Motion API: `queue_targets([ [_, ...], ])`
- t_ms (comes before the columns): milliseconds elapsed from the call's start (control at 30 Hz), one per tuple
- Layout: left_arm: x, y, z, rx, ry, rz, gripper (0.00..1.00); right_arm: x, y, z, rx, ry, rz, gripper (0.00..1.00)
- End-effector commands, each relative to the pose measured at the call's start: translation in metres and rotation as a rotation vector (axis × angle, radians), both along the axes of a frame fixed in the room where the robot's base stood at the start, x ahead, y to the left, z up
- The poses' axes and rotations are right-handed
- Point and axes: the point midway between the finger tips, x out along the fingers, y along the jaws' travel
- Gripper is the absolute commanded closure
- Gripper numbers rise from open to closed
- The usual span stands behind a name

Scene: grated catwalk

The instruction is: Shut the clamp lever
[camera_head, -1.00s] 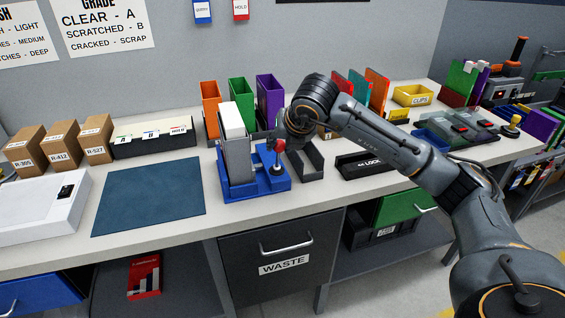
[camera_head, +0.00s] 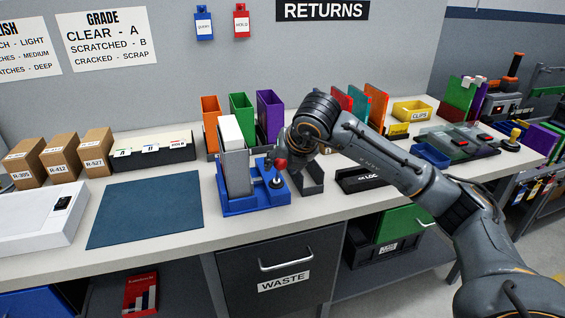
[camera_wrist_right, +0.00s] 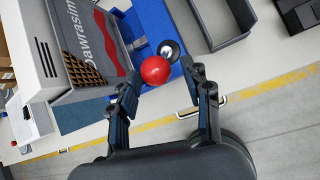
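The clamp lever ends in a red ball knob (camera_head: 281,163) on the right side of a blue fixture (camera_head: 240,205). A grey and white block (camera_head: 235,162) stands upright in the fixture. In the right wrist view the red knob (camera_wrist_right: 155,70) shows just beyond and between my fingertips, with a dark round knob (camera_wrist_right: 168,50) behind it. My right gripper (camera_wrist_right: 160,88) is open, with a finger on each side of the red knob; contact cannot be told. In the head view the forearm hides most of this gripper (camera_head: 292,158). My left gripper is not in view.
A grey open tray (camera_head: 308,185) lies right of the fixture, and a black lock box (camera_head: 362,180) beyond it. Orange, green and purple bins (camera_head: 240,112) stand behind. A blue mat (camera_head: 145,210) lies clear at left. The waste drawer (camera_head: 282,260) sits below the bench edge.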

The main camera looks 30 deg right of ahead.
Motion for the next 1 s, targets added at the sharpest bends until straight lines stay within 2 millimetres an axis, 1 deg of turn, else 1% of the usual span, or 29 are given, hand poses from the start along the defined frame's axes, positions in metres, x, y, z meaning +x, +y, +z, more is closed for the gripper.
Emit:
queue_targets([
  [267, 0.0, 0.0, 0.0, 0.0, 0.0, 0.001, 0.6, 0.001, 0.0, 0.003, 0.001, -0.008, -0.001, 0.46],
  [367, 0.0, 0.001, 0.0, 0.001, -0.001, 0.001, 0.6, -0.002, 0.0, 0.008, 0.001, -0.01, -0.001, 0.46],
  [467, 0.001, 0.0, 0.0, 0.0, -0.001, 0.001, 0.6, -0.009, 0.0, 0.019, 0.001, -0.013, -0.001, 0.46],
  [800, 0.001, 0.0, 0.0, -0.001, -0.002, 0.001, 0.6, -0.052, 0.004, 0.075, 0.0, -0.011, 0.0, 0.46],
  [900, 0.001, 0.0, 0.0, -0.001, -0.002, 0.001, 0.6, -0.062, 0.005, 0.086, 0.0, -0.009, 0.0, 0.46],
  [1000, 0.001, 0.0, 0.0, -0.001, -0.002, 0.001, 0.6, -0.068, 0.005, 0.094, 0.001, -0.008, -0.001, 0.46],
])
